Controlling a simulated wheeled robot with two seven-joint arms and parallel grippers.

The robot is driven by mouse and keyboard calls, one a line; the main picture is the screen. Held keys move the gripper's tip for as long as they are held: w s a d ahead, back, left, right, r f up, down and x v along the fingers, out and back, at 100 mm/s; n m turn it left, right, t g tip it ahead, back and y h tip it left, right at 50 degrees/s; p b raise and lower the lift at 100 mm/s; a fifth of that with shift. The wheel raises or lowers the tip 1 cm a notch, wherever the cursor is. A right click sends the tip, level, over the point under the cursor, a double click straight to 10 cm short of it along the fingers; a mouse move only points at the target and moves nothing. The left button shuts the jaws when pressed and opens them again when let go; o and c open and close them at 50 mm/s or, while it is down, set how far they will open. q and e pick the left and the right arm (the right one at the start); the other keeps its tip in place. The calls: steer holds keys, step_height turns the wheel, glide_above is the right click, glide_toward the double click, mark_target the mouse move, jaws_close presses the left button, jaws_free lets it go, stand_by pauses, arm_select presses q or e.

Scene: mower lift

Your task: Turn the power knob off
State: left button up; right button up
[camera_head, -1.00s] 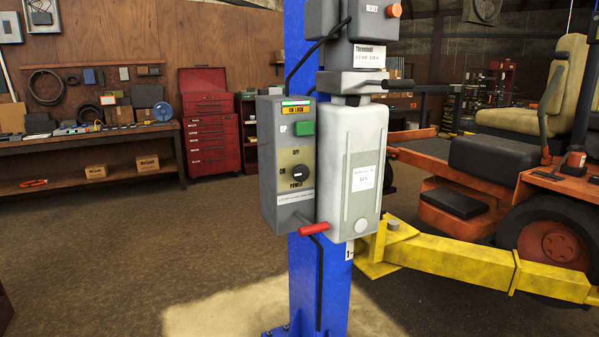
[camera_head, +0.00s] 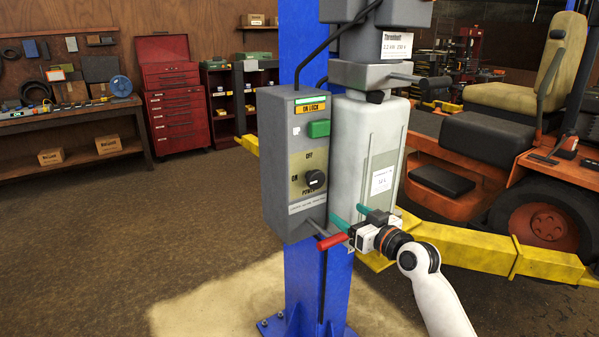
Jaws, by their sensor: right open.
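The black power knob (camera_head: 315,179) sits on the beige plate at the lower front of the grey control box (camera_head: 285,165). "OFF" is printed above it, "ON" to its left and "POWER" below. Its white mark looks turned toward the "ON" side, but it is small. A green button (camera_head: 319,129) is above the knob. My right gripper (camera_head: 352,217), with teal fingers, is open and empty, below and to the right of the knob, in front of the white tank's lower part. It is apart from the knob. My left gripper is not in view.
A red-handled lever (camera_head: 332,241) sticks out below the box, close to my right gripper. The white tank (camera_head: 361,150) stands right of the box on the blue post (camera_head: 303,285). A yellow lift arm (camera_head: 480,250) extends right, by the orange mower (camera_head: 470,165). Floor at left is clear.

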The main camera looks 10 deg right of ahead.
mark_target(318, 182)
steer(key=shift+n+t+y, duration=0.3)
steer(key=w+a+r, duration=0.1)
steer(key=w, duration=0.2)
steer(key=w+a+r+p, duration=0.1)
steer(key=w, duration=0.2)
steer(key=w+a+r+p, duration=0.1)
steer(key=w+a, duration=0.1)
steer(key=w, duration=0.1)
steer(key=shift+w+a+r, duration=0.1)
steer(key=shift+w+r, duration=0.25)
steer(key=shift+w+a, duration=0.25)
steer(key=shift+w, duration=0.45)
steer(key=c, duration=0.9)
steer(key=shift+c, duration=0.2)
